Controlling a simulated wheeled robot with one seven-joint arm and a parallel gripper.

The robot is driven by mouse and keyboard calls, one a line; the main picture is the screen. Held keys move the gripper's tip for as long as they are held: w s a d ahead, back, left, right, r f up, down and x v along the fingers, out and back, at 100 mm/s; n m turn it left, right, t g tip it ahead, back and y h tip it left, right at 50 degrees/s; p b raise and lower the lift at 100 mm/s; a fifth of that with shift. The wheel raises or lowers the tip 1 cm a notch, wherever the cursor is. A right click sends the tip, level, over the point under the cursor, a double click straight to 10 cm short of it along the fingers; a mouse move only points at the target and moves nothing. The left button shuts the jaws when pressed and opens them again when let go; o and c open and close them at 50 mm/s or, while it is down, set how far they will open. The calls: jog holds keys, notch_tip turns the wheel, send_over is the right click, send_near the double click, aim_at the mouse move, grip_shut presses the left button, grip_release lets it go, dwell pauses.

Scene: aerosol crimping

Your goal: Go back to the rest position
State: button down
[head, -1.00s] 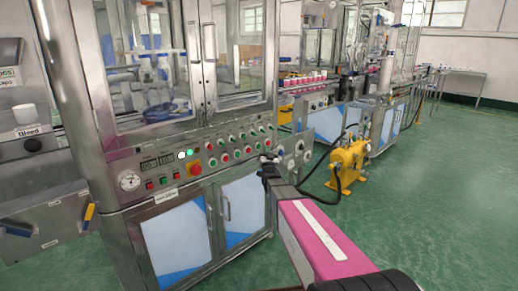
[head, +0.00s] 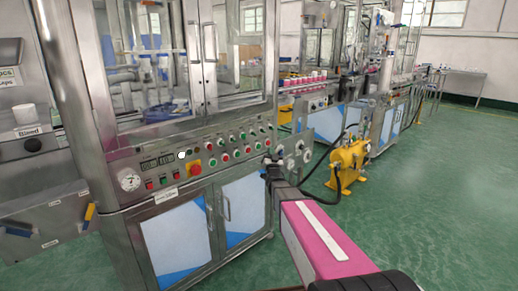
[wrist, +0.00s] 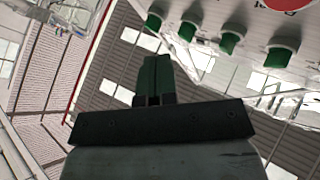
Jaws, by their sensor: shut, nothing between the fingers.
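My gripper (head: 268,161) is at the end of my pink and white arm, in front of the right end of the control panel (head: 222,150) in the head view. In the wrist view its two dark green fingers (wrist: 156,66) are together with nothing between them. The wrist view looks upward. Green buttons (wrist: 230,42) on the panel and part of a red button (wrist: 282,4) show at its top right, apart from the fingers.
The steel crimping machine with glass doors (head: 150,70) stands left of my arm. A yellow pump (head: 347,162) with black hoses stands to the right. Conveyors with pink cans (head: 300,82) run behind. Green floor (head: 440,190) is open at the right.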

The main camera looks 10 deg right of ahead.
jog(key=s+f+n+g, duration=0.2)
jog(key=s+f+g, duration=1.15)
jog(key=f, duration=0.35)
jog(key=s+f+g, duration=0.2)
jog(key=s+g, duration=0.3)
jog(key=s, duration=0.6)
jog(key=s+f+n+g, duration=0.1)
jog(key=s+g, duration=0.4)
jog(key=s, duration=0.5)
jog(key=shift+s+a+f+y, duration=0.35)
jog(key=shift+a+f+y, duration=0.1)
jog(key=shift+f, duration=0.25)
